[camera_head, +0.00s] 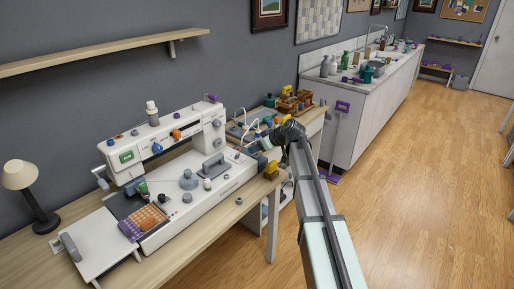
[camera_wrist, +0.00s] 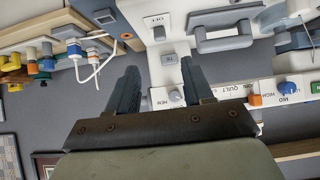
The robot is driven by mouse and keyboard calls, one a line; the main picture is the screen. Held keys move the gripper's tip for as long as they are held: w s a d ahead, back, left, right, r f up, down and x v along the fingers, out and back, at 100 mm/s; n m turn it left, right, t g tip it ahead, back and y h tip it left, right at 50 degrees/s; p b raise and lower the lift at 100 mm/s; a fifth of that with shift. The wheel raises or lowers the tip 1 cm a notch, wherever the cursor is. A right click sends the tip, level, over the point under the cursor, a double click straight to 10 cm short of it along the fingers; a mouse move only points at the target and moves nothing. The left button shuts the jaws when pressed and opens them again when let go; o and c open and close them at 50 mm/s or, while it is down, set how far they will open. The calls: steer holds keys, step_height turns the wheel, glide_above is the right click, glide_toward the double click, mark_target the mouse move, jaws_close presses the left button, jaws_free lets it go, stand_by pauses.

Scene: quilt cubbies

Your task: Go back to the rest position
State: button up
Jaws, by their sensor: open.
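My arm reaches up from the bottom right in the head view, and my gripper (camera_head: 264,144) is at its far end, beside the right end of the white sewing machine (camera_head: 165,150). In the wrist view my gripper (camera_wrist: 162,78) shows two dark fingers spread apart, with nothing held between them. The machine's white body (camera_wrist: 160,60), with a switch marked OFF, a grey dial and a grey handle, lies beyond the fingers. I cannot tell from these views how close the fingertips are to it.
The machine stands on a wooden table (camera_head: 185,248) with a lamp (camera_head: 27,190) at the left. A side bench with coloured pegs and white cables (camera_wrist: 92,62) is close to my gripper. A wall shelf (camera_head: 100,52) hangs above. The floor (camera_head: 420,200) at the right is open.

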steer(key=s+d+f+m+g+h, duration=0.2)
steer(key=s+d+f+m, duration=0.1)
steer(key=s+f, duration=0.65)
steer(key=s+d+f+m+g+h, duration=0.2)
steer(key=s+f+m, duration=0.2)
steer(key=s+f, duration=0.55)
steer(key=s+d+f+m+g+h, duration=0.2)
steer(key=s+d+f+m, duration=0.1)
steer(key=s+f, duration=0.65)
steer(key=s+f+g, duration=0.2)
steer(key=s+f, duration=0.5)
steer(key=s, duration=0.5)
steer(key=s+f+g, duration=0.3)
steer(key=s+f, duration=0.5)
steer(key=s, duration=0.4)
steer(key=s+f+n+g+h, duration=0.1)
steer(key=s+f+g, duration=0.2)
steer(key=s+f, duration=0.5)
steer(key=s, duration=0.4)
steer(key=shift+s+a, duration=0.25)
steer(key=shift+s, duration=0.05)
